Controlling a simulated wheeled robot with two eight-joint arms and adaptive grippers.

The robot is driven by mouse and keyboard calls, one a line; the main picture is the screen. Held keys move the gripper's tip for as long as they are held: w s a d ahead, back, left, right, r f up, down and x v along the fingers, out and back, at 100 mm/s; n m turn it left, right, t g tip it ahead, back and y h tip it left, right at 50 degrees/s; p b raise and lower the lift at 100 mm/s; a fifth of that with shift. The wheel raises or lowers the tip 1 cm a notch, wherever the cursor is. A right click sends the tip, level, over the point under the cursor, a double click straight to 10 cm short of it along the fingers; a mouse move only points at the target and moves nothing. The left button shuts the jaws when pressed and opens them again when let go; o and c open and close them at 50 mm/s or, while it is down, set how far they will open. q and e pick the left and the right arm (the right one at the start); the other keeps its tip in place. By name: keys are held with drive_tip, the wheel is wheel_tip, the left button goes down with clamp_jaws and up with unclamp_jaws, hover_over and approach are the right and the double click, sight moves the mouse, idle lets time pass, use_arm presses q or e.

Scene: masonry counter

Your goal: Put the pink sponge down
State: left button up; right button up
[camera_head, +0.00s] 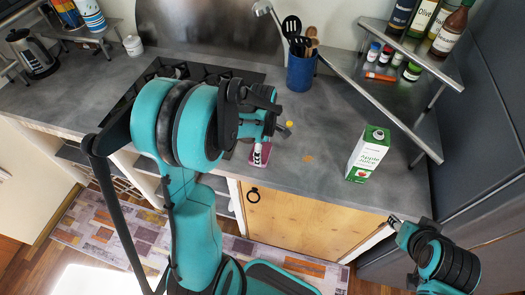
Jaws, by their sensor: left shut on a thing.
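The pink sponge (266,152) shows near the front edge of the grey counter, partly hidden behind the fingers of my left gripper (257,158). My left gripper reaches down over the counter and is shut on the sponge. Whether the sponge touches the counter is hard to tell from this angle. My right gripper (395,222) is at the lower right, in front of the counter and away from the sponge. Its fingers are too small to tell open from shut.
A juice carton (367,155) stands to the right on the counter (325,125). A blue utensil holder (300,72) stands behind. A stove (190,72) is partly hidden by my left arm. A corner shelf (425,75) holds bottles and jars. The counter between sponge and carton is mostly clear.

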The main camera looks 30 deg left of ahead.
use_arm(q)
drive_tip(key=shift+f, duration=0.2)
drive_tip(key=o, duration=1.1)
drive_tip(key=shift+r, duration=0.15)
